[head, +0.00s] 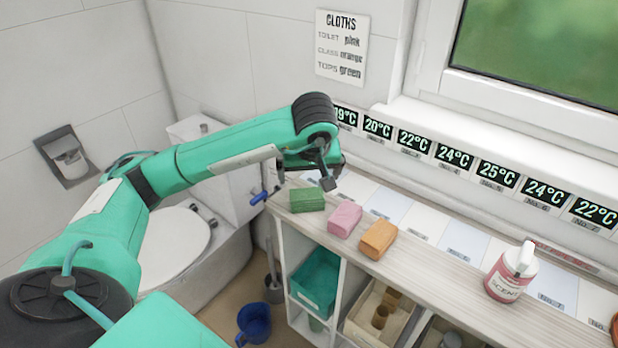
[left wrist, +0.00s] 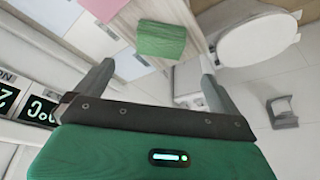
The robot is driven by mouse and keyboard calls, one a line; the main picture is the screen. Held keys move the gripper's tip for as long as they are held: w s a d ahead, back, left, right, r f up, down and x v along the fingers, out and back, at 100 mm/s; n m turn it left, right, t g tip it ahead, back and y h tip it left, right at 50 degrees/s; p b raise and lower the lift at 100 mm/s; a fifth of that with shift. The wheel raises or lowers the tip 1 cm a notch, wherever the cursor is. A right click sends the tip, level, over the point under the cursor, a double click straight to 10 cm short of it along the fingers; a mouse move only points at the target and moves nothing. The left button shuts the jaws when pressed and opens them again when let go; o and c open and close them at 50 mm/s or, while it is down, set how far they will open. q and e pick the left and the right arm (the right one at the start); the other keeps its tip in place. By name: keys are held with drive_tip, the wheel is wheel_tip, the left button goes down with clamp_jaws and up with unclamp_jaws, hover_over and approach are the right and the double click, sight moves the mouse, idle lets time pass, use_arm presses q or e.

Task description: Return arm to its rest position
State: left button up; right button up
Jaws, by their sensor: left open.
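My left arm reaches in from the left in the head view, and its gripper (head: 327,180) is above the far left end of the counter. The left gripper is open, and nothing is between its fingers. In the left wrist view the two fingers (left wrist: 150,75) are spread apart, with the green cloth (left wrist: 160,40) beyond them. In the head view the green cloth (head: 307,200) lies on the counter just below and left of the gripper, apart from it. My right gripper is not in view.
A pink cloth (head: 345,219) and an orange cloth (head: 378,239) lie beside the green one on the counter (head: 440,268). A pink-and-white scent bottle (head: 511,272) stands farther right. A toilet (head: 172,243), a blue bucket (head: 254,323) and wall temperature displays (head: 415,141) surround the counter.

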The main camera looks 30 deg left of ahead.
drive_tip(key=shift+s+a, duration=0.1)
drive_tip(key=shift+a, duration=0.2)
